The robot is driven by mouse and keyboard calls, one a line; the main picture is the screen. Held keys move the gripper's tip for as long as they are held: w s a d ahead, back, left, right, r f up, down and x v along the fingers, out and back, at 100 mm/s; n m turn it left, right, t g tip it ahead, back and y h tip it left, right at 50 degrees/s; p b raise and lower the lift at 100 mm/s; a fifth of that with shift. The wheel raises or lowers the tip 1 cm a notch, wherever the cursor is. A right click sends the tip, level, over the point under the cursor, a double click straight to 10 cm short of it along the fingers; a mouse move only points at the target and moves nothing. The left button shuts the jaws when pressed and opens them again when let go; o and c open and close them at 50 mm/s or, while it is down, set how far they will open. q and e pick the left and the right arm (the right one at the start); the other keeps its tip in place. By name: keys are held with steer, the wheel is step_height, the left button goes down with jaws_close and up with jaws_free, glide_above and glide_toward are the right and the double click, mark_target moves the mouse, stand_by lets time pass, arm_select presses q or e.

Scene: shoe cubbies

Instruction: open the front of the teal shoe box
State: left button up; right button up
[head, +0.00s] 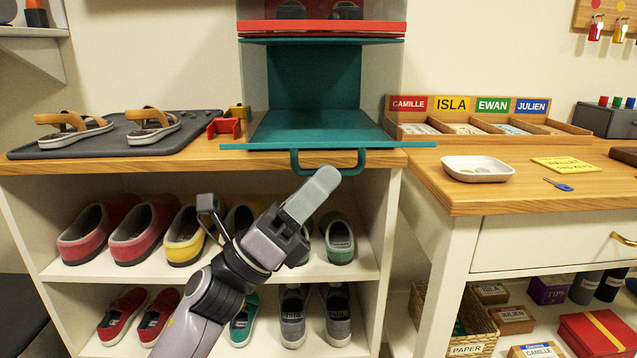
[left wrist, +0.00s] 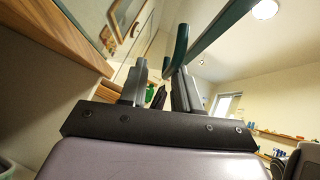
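The teal shoe box (head: 315,80) stands on the wooden top of the cubby, below a red one. Its front panel (head: 320,130) is folded down about level, and the teal inside shows empty. The teal handle (head: 300,168) hangs at the panel's front edge, beyond the wood edge. In the left wrist view, the two fingers (left wrist: 160,80) stand apart, with the handle (left wrist: 180,45) close by the right finger. Contact cannot be told. My right gripper is out of view.
A grey tray with sandals (head: 100,150) and a red block (head: 224,127) lie left of the panel. A wooden name-card holder (head: 480,130) is to its right. Shoes fill the cubby shelves (head: 240,270) behind my left arm. A white dish (head: 478,168) sits on the right-hand table.

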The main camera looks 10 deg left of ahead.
arm_select(q)
steer(key=shift+w+a, duration=0.15)
steer(key=v, duration=0.7)
steer(key=shift+s, duration=0.2)
